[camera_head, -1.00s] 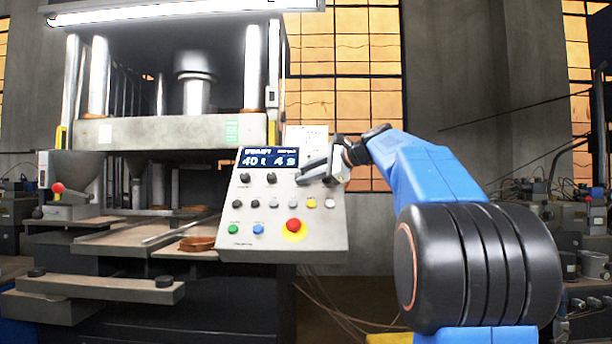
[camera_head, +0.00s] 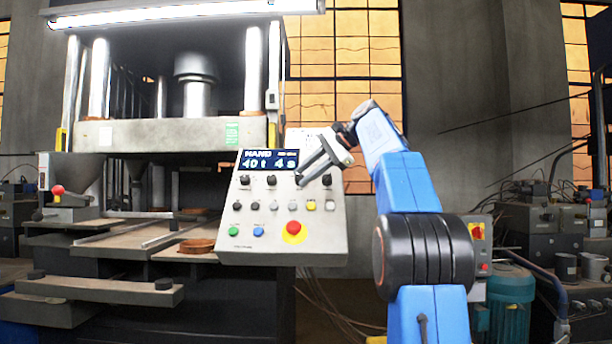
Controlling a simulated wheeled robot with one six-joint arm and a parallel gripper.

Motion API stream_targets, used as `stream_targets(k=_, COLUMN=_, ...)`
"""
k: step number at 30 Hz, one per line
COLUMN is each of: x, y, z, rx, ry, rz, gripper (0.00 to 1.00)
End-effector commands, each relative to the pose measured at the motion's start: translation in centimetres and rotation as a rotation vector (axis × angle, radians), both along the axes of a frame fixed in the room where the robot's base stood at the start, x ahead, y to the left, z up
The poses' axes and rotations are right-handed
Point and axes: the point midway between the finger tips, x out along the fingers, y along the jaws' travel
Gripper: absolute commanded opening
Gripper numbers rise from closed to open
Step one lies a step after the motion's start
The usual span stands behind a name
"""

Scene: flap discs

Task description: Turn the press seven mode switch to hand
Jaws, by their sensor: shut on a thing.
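The grey control panel (camera_head: 326,232) stands in front of the press, with a display (camera_head: 268,160) reading HAND above 40 t and 4 s. A row of dark knobs runs below the display. Two at the left (camera_head: 245,180) (camera_head: 271,180) are clear of me, and one at the right (camera_head: 326,180) shows beside my gripper. My gripper (camera_head: 301,180) reaches down from the upper right and is shut on the third knob from the left, which I take to be the mode switch. The fingers mostly hide that knob, and its pointer and labels cannot be read.
Below are several small buttons, green (camera_head: 233,231) and blue (camera_head: 258,230) buttons, and a red emergency stop (camera_head: 293,227) on yellow. The press (camera_head: 170,133) fills the left. A teal motor (camera_head: 510,300) stands at lower right beyond my arm.

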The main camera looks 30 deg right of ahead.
Motion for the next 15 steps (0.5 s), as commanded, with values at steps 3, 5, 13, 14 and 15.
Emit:
stream_targets(k=3, x=0.11, y=-0.11, z=-0.25, rx=-0.024, ry=0.023, rz=0.025, gripper=0.05)
stream_targets(k=5, x=0.1, y=-0.09, z=-0.18, rx=-0.037, ry=0.031, rz=0.04, gripper=0.05)
stream_targets(k=13, x=0.19, y=-0.16, z=-0.03, rx=-0.093, ry=0.069, rz=0.093, gripper=0.05)
stream_targets(k=14, x=0.21, y=-0.15, z=-0.03, rx=-0.096, ry=0.072, rz=0.098, gripper=0.05)
stream_targets(k=15, x=0.22, y=-0.16, z=-0.02, rx=-0.102, ry=0.075, rz=0.103, gripper=0.05)
